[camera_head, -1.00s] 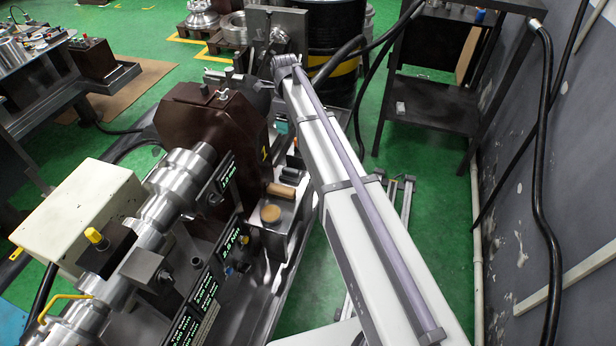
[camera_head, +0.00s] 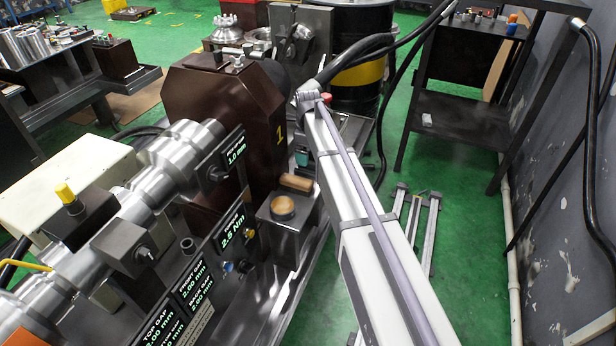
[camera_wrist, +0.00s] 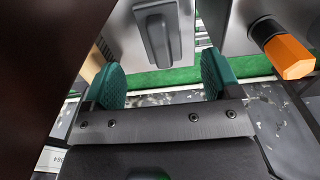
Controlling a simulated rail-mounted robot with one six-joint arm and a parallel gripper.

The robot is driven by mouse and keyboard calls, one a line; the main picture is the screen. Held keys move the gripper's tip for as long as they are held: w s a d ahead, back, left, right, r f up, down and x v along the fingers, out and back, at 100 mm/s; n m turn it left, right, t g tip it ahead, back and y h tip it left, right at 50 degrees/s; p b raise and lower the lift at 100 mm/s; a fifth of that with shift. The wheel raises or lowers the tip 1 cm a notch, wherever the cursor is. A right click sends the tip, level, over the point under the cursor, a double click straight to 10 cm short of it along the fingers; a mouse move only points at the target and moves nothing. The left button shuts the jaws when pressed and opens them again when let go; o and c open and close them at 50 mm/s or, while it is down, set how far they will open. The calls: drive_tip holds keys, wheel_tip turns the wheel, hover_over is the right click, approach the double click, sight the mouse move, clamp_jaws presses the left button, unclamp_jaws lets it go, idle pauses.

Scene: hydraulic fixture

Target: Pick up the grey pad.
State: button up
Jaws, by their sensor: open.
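In the wrist view, a dark grey elongated piece (camera_wrist: 155,38), which looks like the grey pad, sits against a light metal block (camera_wrist: 186,15). It lies beyond my gripper (camera_wrist: 162,78), roughly in line with the gap between the fingers. The two green ribbed fingers are wide apart with nothing between them. The pad appears apart from both fingers. In the head view, my arm hides much of that area, and I cannot make out the pad there.
A dark brown housing (camera_head: 222,115) marked 1 stands left of my arm; a dark surface fills the wrist view's left side. An orange hexagonal knob (camera_wrist: 289,57) sits right of the pad. A black stand (camera_head: 455,118) and a grey wall (camera_head: 560,200) are at right.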

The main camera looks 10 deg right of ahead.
sight(309, 170)
wheel_tip(309, 170, down, 6)
drive_tip(key=b, duration=0.5)
drive_tip(key=shift+d+r, duration=0.1)
drive_tip(key=shift+r, duration=0.4)
drive_tip(key=c, duration=1)
